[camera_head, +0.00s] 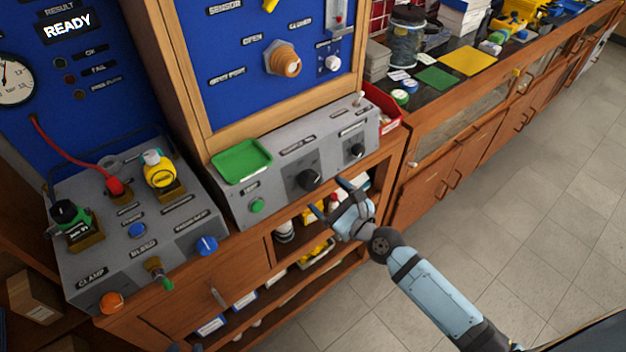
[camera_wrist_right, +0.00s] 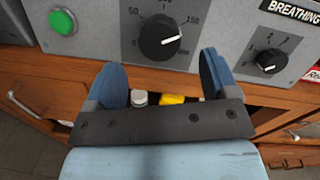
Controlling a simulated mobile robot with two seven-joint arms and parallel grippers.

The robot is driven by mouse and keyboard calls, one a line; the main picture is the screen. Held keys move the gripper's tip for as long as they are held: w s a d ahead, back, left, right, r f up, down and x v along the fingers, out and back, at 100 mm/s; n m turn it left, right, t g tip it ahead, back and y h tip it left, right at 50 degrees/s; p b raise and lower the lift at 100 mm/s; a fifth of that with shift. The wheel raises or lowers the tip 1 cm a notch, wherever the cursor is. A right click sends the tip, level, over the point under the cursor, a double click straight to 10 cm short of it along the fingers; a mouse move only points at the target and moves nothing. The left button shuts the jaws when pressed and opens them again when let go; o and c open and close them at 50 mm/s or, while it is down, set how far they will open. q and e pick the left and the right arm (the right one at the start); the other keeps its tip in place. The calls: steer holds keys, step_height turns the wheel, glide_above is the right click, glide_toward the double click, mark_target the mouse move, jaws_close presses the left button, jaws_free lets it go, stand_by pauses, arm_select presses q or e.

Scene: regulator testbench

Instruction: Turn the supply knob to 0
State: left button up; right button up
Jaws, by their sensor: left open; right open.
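A large black knob (camera_head: 309,179) sits on the front of the grey panel box, and it also shows in the right wrist view (camera_wrist_right: 160,38). Its dial has marks 50 and 150; its white pointer line points right, a little below 150. Its name label is not readable. My right gripper (camera_head: 346,198) is open and empty, just in front of and below this knob. In the right wrist view its two blue fingers (camera_wrist_right: 162,80) stand either side below the knob, apart from it. Only what look like my left gripper's tips (camera_head: 185,348) show at the bottom edge.
A smaller black knob (camera_wrist_right: 268,62) sits right of the large one, and a green button (camera_wrist_right: 62,22) left. A green tray (camera_head: 242,160) lies on the box. A second box (camera_head: 130,225) with fittings and a blue knob (camera_head: 206,245) stands at left. Open shelves lie below.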

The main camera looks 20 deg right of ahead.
mark_target(314, 185)
steer(key=x, duration=0.5)
steer(key=shift+w+a, duration=0.1)
steer(key=shift+w, duration=0.1)
steer(key=c, duration=0.9)
